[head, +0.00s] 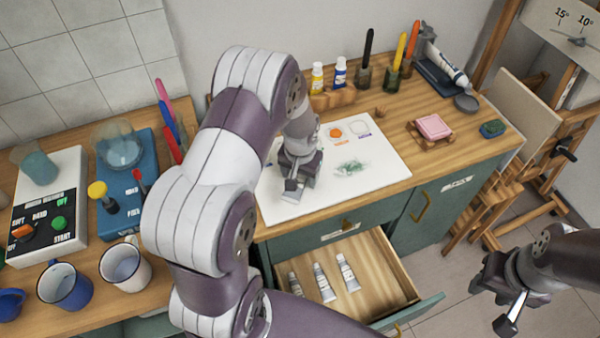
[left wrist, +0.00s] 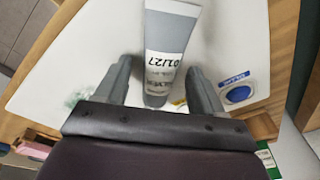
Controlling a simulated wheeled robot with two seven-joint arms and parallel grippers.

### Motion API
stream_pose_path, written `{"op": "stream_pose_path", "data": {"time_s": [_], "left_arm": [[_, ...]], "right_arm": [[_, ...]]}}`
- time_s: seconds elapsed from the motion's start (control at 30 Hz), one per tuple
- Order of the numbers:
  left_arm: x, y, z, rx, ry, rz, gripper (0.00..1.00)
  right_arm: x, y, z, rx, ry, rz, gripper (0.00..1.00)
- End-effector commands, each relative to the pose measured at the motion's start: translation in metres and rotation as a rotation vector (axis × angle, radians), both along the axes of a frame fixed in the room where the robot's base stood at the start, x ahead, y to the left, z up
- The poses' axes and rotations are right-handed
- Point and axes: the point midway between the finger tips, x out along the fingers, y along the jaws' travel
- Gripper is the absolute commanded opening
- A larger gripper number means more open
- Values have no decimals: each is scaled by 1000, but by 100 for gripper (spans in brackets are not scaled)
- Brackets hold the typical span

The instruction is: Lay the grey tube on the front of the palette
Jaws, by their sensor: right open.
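The grey tube (left wrist: 170,45) has a white label marked 01/27 and shows in the left wrist view over the white palette (left wrist: 75,50), between the fingers of my left gripper (left wrist: 160,78). The fingers stand apart, with a visible gap on the tube's left side. I cannot tell whether the tube rests fully on the palette. In the head view my left gripper (head: 294,188) is low over the left front part of the palette (head: 385,175) and mostly hides the tube. My right gripper (head: 492,305) is open and empty, right of the bench over the floor.
An open drawer (head: 400,285) below the palette holds paint tubes (head: 323,282). The palette bears an orange paint spot (head: 335,132) and a green smear (head: 351,167). A pink sponge (head: 433,127) lies to the right. Mugs (head: 124,264) stand at the left. An easel stands right.

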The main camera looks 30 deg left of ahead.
Motion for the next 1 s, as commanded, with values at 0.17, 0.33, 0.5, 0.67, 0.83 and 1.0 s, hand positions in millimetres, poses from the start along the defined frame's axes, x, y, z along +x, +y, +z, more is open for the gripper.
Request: {"op": "stream_pose_path", "data": {"time_s": [0.17, 0.33, 0.5, 0.67, 0.83, 1.0], "left_arm": [[0, 0, 0, 0, 1, 0, 68], [0, -1, 16, 1, -4, 0, 68], [-6, -4, 60, 1, -6, 1, 68], [-12, -7, 97, 1, -3, -1, 68], [-17, -11, 119, -2, 0, -3, 68], [-62, -48, 124, -33, 6, -54, 68]], "right_arm": [[0, 0, 0, 0, 0, 0, 43], [0, 0, 0, 0, 0, 0, 43], [0, 0, -4, 0, 0, 0, 43], [0, 0, -7, 0, 0, 0, 43], [0, 0, -8, 0, 0, 0, 43], [0, 0, -8, 0, 0, 0, 43]]}}
